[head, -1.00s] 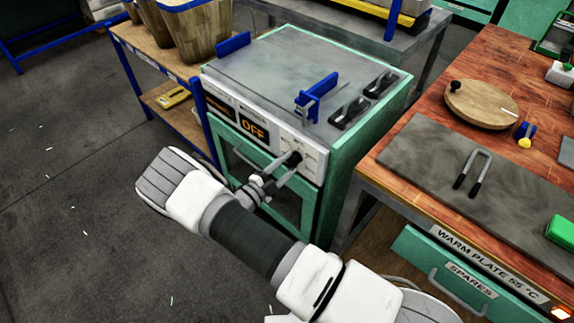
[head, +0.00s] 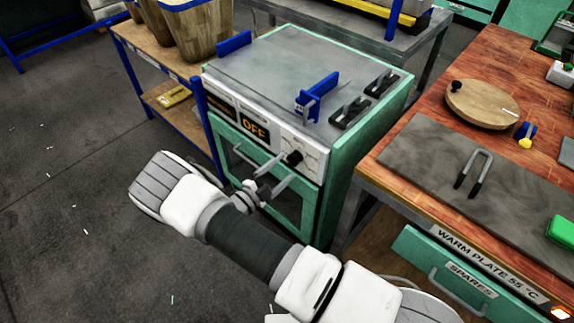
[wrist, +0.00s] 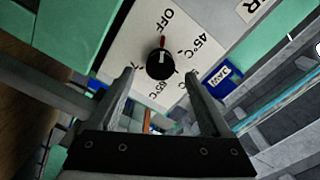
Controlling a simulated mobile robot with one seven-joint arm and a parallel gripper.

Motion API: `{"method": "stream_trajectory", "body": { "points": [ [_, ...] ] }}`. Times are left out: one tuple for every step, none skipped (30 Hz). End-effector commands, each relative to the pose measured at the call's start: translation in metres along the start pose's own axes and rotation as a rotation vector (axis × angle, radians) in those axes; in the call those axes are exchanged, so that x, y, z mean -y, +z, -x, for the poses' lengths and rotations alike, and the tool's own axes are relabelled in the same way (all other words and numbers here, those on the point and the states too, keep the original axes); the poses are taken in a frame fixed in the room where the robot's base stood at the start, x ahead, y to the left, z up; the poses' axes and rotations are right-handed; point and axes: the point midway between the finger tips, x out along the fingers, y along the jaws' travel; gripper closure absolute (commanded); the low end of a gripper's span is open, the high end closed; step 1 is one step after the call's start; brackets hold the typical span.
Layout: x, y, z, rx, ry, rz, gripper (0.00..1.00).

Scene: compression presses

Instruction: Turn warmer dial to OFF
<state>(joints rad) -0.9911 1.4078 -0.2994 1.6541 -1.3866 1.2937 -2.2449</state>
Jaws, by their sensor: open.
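The warmer dial (head: 293,158) is a black knob on the pale front panel of the green warmer (head: 342,165). In the wrist view the dial (wrist: 161,65) has a red mark and a white line, both pointing toward the OFF label. The 45°C and 65°C labels lie around it. The warmer's display (head: 254,127) reads OFF in orange. My gripper (head: 286,167) is open and empty, just in front of and below the dial, apart from it. In the wrist view its fingers (wrist: 161,78) stand either side below the knob.
A door handle (head: 252,157) crosses the warmer's front close to my gripper. The wooden bench (head: 510,75) with a grey warm plate (head: 425,150) stands to the right. A blue-framed shelf (head: 150,60) with baskets is at the left. Open floor lies at left.

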Motion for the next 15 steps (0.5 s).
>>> {"method": "stream_trajectory", "body": {
  "points": [
    [0.001, 0.0, 0.013, 0.004, -0.001, 0.0, 0.19],
    [0.001, 0.001, 0.02, 0.005, 0.0, -0.001, 0.19],
    [0.001, 0.001, 0.03, 0.005, -0.001, -0.001, 0.19],
    [0.001, 0.0, 0.037, 0.005, -0.001, 0.0, 0.19],
    [0.001, 0.001, 0.045, 0.005, 0.0, -0.001, 0.19],
    [0.001, 0.001, 0.055, 0.005, -0.001, -0.001, 0.19],
    [0.001, 0.001, 0.062, 0.005, 0.0, -0.001, 0.19],
    [0.001, 0.001, 0.07, 0.005, 0.0, 0.0, 0.19],
    [0.001, 0.001, 0.08, 0.005, -0.001, 0.0, 0.19],
    [0.001, 0.001, 0.087, 0.004, 0.0, 0.0, 0.19],
    [0.0, 0.0, 0.094, 0.005, 0.0, 0.0, 0.19],
    [0.0, 0.001, 0.103, 0.005, -0.001, 0.0, 0.19],
    [0.0, 0.001, 0.109, 0.004, 0.0, 0.0, 0.19],
    [0.0, 0.0, 0.115, 0.003, 0.0, 0.0, 0.19],
    [0.0, 0.0, 0.123, 0.004, 0.0, 0.0, 0.19]
  ]
}}
